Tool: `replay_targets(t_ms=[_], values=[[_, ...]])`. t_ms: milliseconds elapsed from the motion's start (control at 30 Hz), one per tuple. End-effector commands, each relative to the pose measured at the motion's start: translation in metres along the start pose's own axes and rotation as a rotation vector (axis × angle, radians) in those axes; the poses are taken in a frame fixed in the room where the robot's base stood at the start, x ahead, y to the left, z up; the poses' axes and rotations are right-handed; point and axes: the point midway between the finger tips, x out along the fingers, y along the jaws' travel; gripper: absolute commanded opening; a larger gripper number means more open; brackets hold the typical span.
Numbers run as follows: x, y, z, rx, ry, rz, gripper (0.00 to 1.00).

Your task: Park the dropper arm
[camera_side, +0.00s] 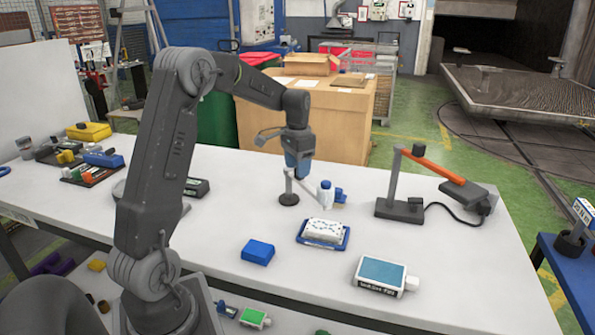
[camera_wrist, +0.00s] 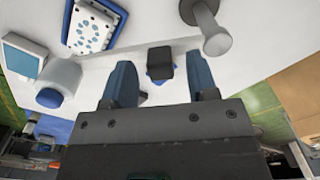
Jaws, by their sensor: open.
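The dropper arm (camera_side: 303,187) is a thin white bar reaching right from a post on a round dark base (camera_side: 288,199). A white dropper bottle (camera_side: 326,194) is at its outer end; in the wrist view a white cylinder with a blue end (camera_wrist: 62,78) appears to be this bottle. The post shows in the wrist view (camera_wrist: 212,30). My gripper (camera_side: 298,176) points down over the bar near the post. In the wrist view my gripper (camera_wrist: 163,82) is open, with a small dark block (camera_wrist: 160,63) between its fingertips, apparently ungripped. Contact is unclear.
A white well plate (camera_side: 324,229) sits on a blue tray (camera_side: 345,243) in front of the dropper. A blue block (camera_side: 257,252) and a screened device (camera_side: 381,275) lie nearer. An orange-armed stand (camera_side: 433,165) is right. Bare table lies between.

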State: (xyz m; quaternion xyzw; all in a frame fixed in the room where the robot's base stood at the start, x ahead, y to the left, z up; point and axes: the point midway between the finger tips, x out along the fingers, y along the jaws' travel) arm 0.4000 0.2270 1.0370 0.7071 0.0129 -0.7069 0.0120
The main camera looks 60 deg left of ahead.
Motion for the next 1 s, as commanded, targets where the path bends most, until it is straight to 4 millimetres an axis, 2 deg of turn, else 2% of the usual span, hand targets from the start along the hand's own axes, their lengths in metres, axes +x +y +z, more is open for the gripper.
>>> replay_targets(t_ms=[100, 200, 500, 1000], values=[[0.013, 0.000, 0.000, 0.000, -0.002, 0.001, 0.53], [0.017, 0.000, 0.000, 0.000, 0.000, 0.000, 0.53], [0.018, 0.000, 0.000, 0.000, 0.000, 0.000, 0.52], [0.018, 0.000, 0.000, 0.000, 0.000, -0.001, 0.04]])
